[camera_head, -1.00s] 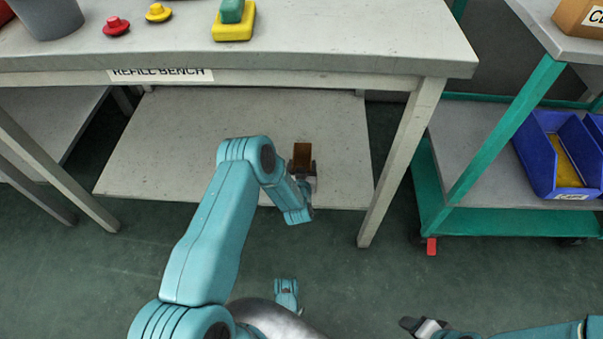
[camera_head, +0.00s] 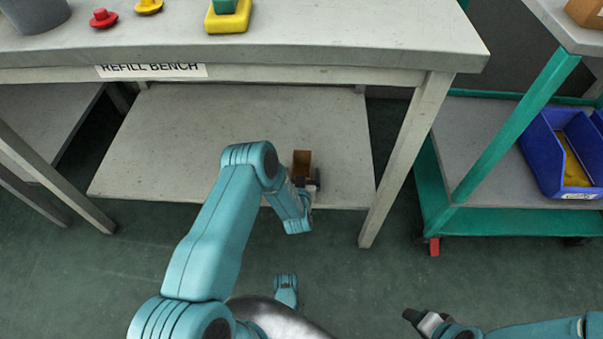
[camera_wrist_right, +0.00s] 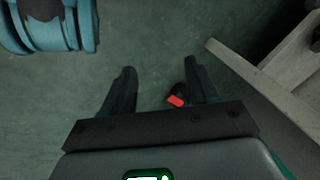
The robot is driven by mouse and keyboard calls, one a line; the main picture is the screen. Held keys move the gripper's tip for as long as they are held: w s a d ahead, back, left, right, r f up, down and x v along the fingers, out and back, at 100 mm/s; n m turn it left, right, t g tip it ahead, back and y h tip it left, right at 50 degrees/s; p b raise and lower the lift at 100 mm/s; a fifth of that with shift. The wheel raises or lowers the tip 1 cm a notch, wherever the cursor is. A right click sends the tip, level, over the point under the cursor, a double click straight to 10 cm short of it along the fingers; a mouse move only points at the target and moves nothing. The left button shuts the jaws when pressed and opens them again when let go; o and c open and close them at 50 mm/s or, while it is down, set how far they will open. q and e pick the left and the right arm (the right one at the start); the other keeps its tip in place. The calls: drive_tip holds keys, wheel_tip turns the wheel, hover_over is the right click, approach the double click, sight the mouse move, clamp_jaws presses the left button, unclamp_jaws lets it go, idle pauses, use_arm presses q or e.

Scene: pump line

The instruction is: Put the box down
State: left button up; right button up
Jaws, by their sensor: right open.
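A small brown box (camera_head: 302,162) is at the lower shelf (camera_head: 200,140) of the refill bench, near that shelf's front right part. My left gripper (camera_head: 309,181) is right at the near side of the box, with a dark finger showing by its lower right. The wrist hides the rest of the jaws, so I cannot tell whether they grip the box or whether its base rests on the shelf. My right gripper (camera_head: 425,322) is low over the floor, away from the box. In the right wrist view its two fingers (camera_wrist_right: 160,92) are apart and empty.
The bench top (camera_head: 300,40) overhangs the shelf, and a bench leg (camera_head: 405,160) stands right of the box. A green cart (camera_head: 440,190) with a blue bin (camera_head: 545,160) is at the right. The shelf left of the box is clear.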

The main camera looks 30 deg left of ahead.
use_arm(q)
drive_tip(key=shift+r, duration=0.35)
drive_tip(key=p+v, duration=0.5)
drive_tip(key=v, duration=0.7)
use_arm(e)
drive_tip(key=s+r+g, duration=0.1)
drive_tip(key=s+r, duration=0.3)
drive_tip(key=r, duration=0.1)
drive_tip(key=shift+a, duration=0.35)
use_arm(q)
drive_tip(key=shift+w, duration=0.1)
use_arm(e)
drive_tip(key=shift+r, duration=0.15)
